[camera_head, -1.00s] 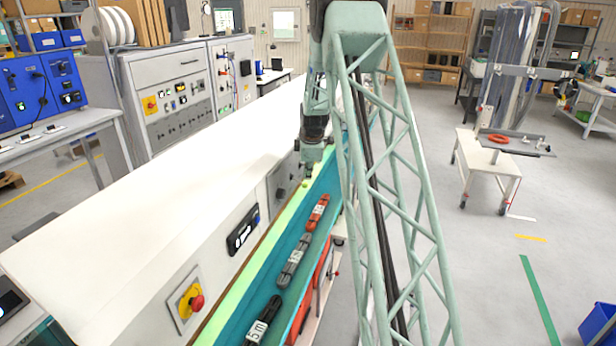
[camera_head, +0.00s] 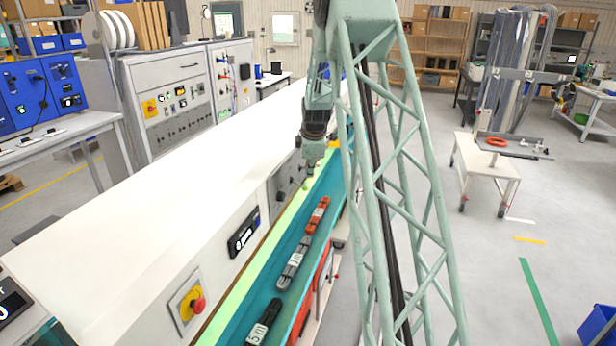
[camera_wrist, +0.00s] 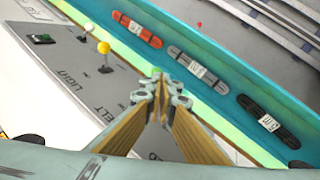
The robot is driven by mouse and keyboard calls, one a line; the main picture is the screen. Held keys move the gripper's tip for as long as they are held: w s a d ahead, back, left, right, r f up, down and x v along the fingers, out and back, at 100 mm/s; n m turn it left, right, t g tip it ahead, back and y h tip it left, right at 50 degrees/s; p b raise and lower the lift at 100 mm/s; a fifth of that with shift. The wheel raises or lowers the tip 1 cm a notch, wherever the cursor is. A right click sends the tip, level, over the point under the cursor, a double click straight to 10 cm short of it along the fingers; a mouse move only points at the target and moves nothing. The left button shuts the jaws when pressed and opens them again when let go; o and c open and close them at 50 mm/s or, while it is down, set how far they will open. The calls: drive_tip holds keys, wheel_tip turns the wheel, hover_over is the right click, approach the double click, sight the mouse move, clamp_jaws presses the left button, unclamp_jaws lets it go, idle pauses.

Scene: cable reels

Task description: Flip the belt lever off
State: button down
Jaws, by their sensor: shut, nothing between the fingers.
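The control panel (camera_wrist: 55,65) carries LIGHT and BELT labels in the wrist view. A lever with a yellow knob (camera_wrist: 103,47) and one with a white knob (camera_wrist: 88,26) stand up from it. I cannot tell which label belongs to which lever; part of the panel is hidden behind my gripper. My gripper (camera_wrist: 160,78) is shut and empty, apart from both visible knobs, to the right of and below the yellow one in the picture. In the head view my gripper (camera_head: 309,167) is beside the grey panel (camera_head: 284,190) on the white machine's side, where the levers are too small to make out.
A teal trough (camera_head: 275,275) runs along the machine, holding a red cable bundle (camera_wrist: 137,29), a grey one (camera_wrist: 198,70) and a black one (camera_wrist: 268,121). A red stop button (camera_head: 198,305) is nearer on the machine side. Open floor lies to the right.

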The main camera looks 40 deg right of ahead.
drive_tip(key=s+d+r, duration=0.1)
drive_tip(key=s+r, duration=0.2)
drive_tip(key=s, duration=0.5)
drive_tip(key=shift+r, duration=0.35)
idle(0.5)
